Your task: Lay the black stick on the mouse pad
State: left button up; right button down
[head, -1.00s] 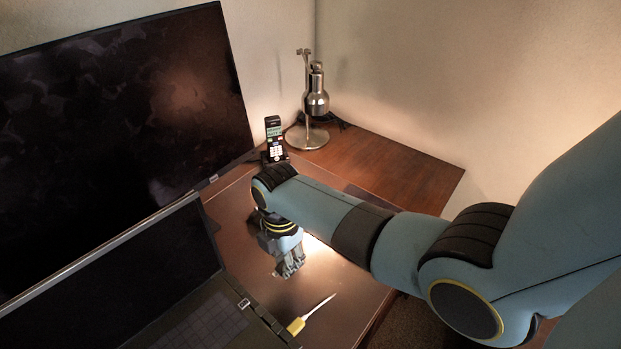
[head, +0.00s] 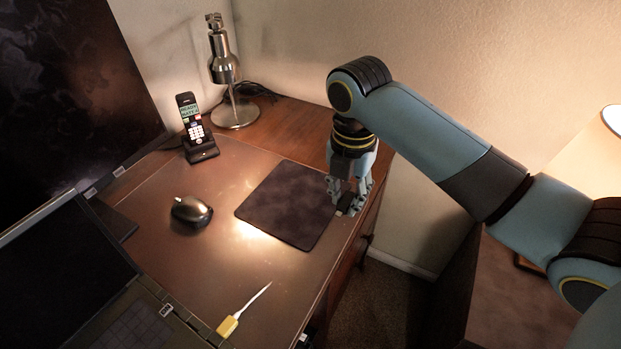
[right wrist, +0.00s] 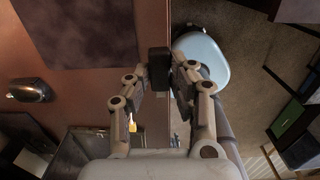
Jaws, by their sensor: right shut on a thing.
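The black stick (right wrist: 158,68) shows in the right wrist view as a short dark block between the fingertips. My right gripper (right wrist: 160,76) is shut on it. In the head view my right gripper (head: 348,204) points down beside the right corner of the mouse pad, close to the desk's right edge. The stick (head: 348,208) is partly hidden there by the fingers. The mouse pad (head: 284,204) is a dark, flat, bare square on the desk; part of it also shows at the upper left of the wrist view (right wrist: 85,32). My left gripper is not in view.
A computer mouse (head: 191,210) lies left of the pad. A phone (head: 196,128) and a metal lamp (head: 226,75) stand behind. A laptop (head: 60,260) is at the left. The floor drops away right of the desk edge.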

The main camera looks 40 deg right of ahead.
jog(key=b, duration=0.1)
send_over(294, 220)
notch_tip(294, 220, down, 7)
jog(key=shift+r, duration=0.1)
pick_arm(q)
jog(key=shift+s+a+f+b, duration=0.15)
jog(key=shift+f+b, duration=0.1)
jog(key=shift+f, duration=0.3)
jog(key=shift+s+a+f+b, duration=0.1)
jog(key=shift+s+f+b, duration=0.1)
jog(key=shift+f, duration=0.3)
pick_arm(e)
jog(key=shift+f, duration=2.05)
jog(key=shift+f, duration=0.1)
jog(key=c, duration=1.2)
grip_release()
jog(key=shift+o, duration=0.2)
jog(key=shift+r, duration=0.25)
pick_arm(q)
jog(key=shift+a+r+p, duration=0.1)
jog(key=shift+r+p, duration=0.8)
pick_arm(e)
notch_tip(294, 220, up, 12)
jog(key=shift+a+f, duration=0.15)
